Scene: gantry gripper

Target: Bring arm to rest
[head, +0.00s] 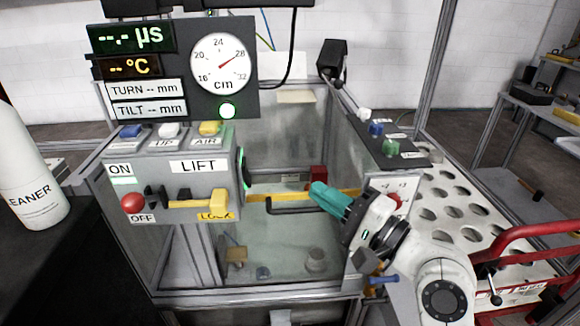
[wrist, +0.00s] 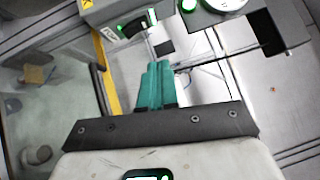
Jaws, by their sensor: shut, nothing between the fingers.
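My gripper (head: 322,192) has teal fingers and is shut with nothing between them. In the head view it is held over the glass-walled tank, right of the middle, pointing up and to the left. My white arm (head: 440,275) comes in from the lower right. In the wrist view the teal fingers (wrist: 155,85) lie side by side and point toward the top of the picture. No object touches the fingers in either view.
The LIFT control box (head: 170,180), with a red knob and yellow LOCK lever, stands left. A gauge panel (head: 180,65) rises above it. A white perforated tray (head: 450,205) and red rail (head: 520,240) lie right. A cleaner bottle (head: 27,170) stands far left.

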